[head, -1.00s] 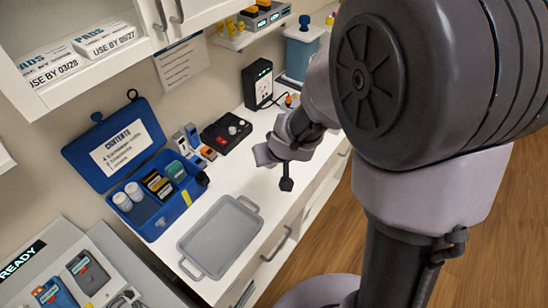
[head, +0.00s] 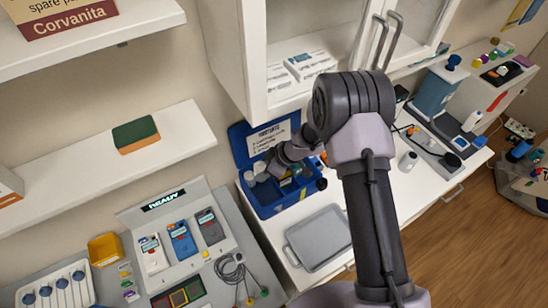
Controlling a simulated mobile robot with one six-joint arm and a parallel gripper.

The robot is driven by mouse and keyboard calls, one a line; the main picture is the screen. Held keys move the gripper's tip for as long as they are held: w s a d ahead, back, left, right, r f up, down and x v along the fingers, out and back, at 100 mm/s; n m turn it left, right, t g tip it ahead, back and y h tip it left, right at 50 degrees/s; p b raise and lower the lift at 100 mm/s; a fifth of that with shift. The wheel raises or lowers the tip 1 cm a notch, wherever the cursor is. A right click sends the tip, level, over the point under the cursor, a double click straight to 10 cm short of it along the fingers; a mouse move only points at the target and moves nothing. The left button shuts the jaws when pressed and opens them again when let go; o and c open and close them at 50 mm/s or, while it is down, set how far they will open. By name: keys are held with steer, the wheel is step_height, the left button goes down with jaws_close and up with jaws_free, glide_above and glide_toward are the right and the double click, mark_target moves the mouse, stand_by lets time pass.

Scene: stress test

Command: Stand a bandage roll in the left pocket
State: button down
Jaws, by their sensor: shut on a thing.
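The open blue kit box (head: 275,207) stands on the white counter, its lid raised behind it with a white contents label (head: 268,138). My gripper (head: 271,163) is low over the box's left and back part, shut on a pale thing that looks like a bandage roll (head: 261,168). Another white roll (head: 249,178) stands upright in the left pocket, beside it. The fingertips are small and dark here, and whether the held roll touches the pocket floor cannot be told. My wrist hides part of the middle and right compartments.
A grey tray (head: 318,238) lies in front of the box. An open wall cabinet (head: 258,70) hangs above it. A charging station (head: 178,232) stands to the left.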

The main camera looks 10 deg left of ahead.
steer(key=shift+d+f+b, duration=0.2)
steer(key=shift+f+b, duration=0.35)
steer(key=shift+b, duration=0.1)
steer(key=shift+f+b, duration=3.45)
steer(key=shift+f, duration=1.5)
steer(key=c, duration=0.8)
jaws_free()
